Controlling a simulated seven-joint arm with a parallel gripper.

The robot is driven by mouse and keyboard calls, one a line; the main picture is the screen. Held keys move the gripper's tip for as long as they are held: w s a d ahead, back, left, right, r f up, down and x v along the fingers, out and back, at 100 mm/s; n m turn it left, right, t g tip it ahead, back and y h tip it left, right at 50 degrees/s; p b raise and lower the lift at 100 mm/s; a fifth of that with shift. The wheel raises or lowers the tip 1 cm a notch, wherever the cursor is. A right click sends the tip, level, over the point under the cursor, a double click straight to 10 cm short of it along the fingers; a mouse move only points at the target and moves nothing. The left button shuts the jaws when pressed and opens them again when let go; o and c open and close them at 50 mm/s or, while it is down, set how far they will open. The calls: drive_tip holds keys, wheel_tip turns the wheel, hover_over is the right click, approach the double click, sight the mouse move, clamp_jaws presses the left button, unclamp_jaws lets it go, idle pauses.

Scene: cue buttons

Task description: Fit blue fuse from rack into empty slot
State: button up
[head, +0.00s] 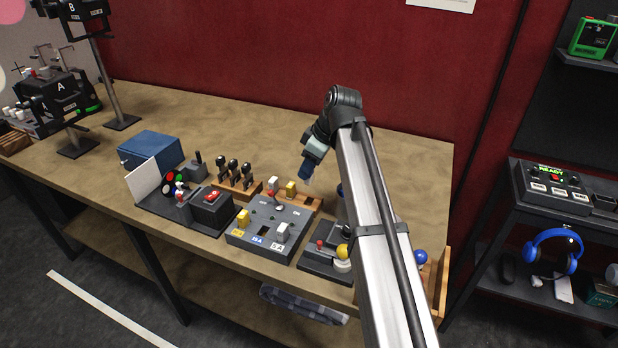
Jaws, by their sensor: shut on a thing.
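My gripper (311,162) hangs above the back of the fuse panel and the rack, seen small and from afar. It is shut on the blue fuse (307,171), which is held in the air, apart from the rack. The wooden rack (306,203) behind the panel holds a white fuse (272,184) and a yellow fuse (291,188). The grey fuse panel (262,216) holds a seated yellow fuse (243,217) on the left and a white fuse (282,231) on the right. Between them is a dark empty slot (263,231) above a blue label.
Several black-handled plugs (234,170) stand behind. The back of the workbench (240,125) is clear.

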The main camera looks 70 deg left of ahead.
drive_tip(key=shift+r, duration=0.55)
hover_over(258, 229)
drive_tip(key=w+d, duration=0.1)
drive_tip(key=f, duration=0.1)
drive_tip(key=shift+f, duration=2.05)
drive_tip(key=shift+f, duration=1.65)
idle(2.1)
drive_tip(key=o, duration=1.1)
drive_tip(key=shift+o, duration=0.4)
